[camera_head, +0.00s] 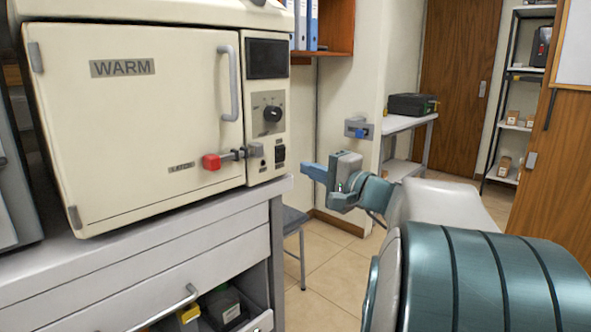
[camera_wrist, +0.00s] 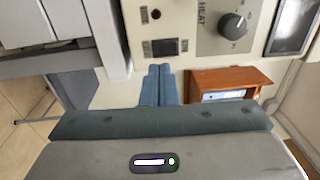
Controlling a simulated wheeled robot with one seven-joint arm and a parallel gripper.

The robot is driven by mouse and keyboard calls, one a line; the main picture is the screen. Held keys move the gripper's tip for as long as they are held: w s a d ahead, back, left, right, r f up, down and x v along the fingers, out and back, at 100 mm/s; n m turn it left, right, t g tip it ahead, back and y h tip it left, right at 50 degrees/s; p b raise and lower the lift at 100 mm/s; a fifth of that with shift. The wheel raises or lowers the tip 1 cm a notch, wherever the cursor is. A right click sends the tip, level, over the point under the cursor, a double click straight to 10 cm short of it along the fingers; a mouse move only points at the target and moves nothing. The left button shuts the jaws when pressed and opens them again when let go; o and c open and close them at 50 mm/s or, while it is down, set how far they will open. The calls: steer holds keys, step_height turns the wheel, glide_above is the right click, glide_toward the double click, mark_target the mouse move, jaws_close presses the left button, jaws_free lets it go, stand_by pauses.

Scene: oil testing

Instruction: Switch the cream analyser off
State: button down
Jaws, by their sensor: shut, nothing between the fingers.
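The cream analyser (camera_head: 140,150) stands on a grey bench at the left, its door marked WARM closed. Its right-hand panel holds a dark screen (camera_head: 267,58), a black dial (camera_head: 272,114) and a black switch (camera_head: 280,153) low down. In the wrist view the switch (camera_wrist: 165,47) lies just beyond my fingertips, and the dial (camera_wrist: 232,25) is marked HEAT. Which way the switch is set cannot be told. My gripper (camera_head: 305,171) is to the right of the panel, pointing left. Its blue fingers (camera_wrist: 160,68) are shut together and empty, apparently apart from the switch.
A latch with a red knob (camera_head: 212,162) crosses the door edge near the switch. A wooden wall shelf with blue binders (camera_head: 312,25) is above right. A grey stool (camera_head: 294,218) stands beside the bench. Open floor (camera_head: 335,270) lies below my gripper.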

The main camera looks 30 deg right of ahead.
steer(key=v, duration=0.7)
steer(key=shift+s+p, duration=0.25)
steer(key=shift+p, duration=0.15)
steer(key=shift+d+f, duration=0.1)
steer(key=shift+f, duration=0.05)
steer(key=s+a+n+g+y+p, duration=0.1)
steer(key=s+a+n+g+p, duration=0.15)
steer(key=a+g+p, duration=0.4)
steer(key=s+a+n+g+y+p, duration=0.1)
steer(key=a+n+g+p, duration=0.2)
steer(key=a+p, duration=0.65)
steer(key=s+a+r+n+g+h+p, duration=0.4)
steer(key=s+r+n+h+p, duration=0.3)
steer(key=p, duration=0.7)
steer(key=shift+s+n+g+h, duration=0.55)
steer(key=shift+s+n+h, duration=0.15)
steer(key=shift+s, duration=0.7)
